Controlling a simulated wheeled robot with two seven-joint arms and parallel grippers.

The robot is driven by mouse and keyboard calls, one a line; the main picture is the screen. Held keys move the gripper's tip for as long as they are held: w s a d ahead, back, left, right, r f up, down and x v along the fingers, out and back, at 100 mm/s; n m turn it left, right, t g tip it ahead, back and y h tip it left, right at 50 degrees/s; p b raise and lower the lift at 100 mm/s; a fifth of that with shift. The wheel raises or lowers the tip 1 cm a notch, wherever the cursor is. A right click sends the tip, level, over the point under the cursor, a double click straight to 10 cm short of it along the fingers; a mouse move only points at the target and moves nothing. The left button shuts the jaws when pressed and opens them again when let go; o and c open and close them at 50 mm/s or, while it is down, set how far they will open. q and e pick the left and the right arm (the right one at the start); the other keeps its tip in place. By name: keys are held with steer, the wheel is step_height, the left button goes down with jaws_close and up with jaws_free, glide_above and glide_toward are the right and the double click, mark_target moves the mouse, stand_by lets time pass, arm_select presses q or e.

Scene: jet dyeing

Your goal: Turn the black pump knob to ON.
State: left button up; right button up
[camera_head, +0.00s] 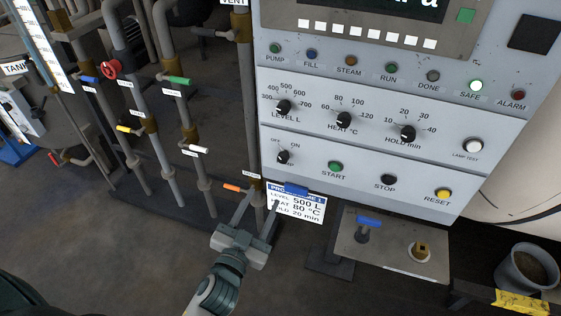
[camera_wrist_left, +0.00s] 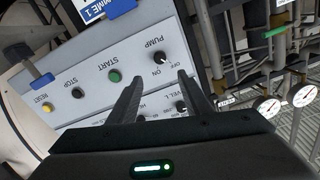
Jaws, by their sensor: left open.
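The black pump knob (camera_head: 283,157) sits at the lower left of the grey control panel, with OFF and ON printed above it. Its white mark seems to point toward OFF. In the left wrist view the panel is upside down, and the pump knob (camera_wrist_left: 160,59) shows just beyond the fingertips, its mark on the OFF side. My left gripper (camera_head: 263,199) is open and empty, below the knob in the head view and apart from it. Its two fingers also show in the left wrist view (camera_wrist_left: 160,75), spread on either side of the knob's line. My right gripper is out of view.
A START button (camera_head: 335,167) and a STOP button (camera_head: 385,182) lie right of the knob. The LEVEL dial (camera_head: 283,107) is above. A programme card (camera_head: 308,208) hangs below the panel near my gripper. Pipes with coloured valve handles, one orange (camera_head: 231,187), stand at left.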

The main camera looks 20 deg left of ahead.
mark_target(282, 160)
arm_select(q)
steer(key=w+p, duration=0.1)
steer(key=w, duration=0.3)
steer(key=w+p, duration=0.1)
steer(key=w, duration=0.4)
steer(key=w+p, duration=0.1)
steer(key=w, duration=0.3)
steer(key=shift+w+d, duration=0.25)
steer(key=shift+w, duration=0.15)
steer(key=shift+w+p, duration=0.35)
steer(key=shift+w, duration=0.45)
steer(key=c, duration=1.1)
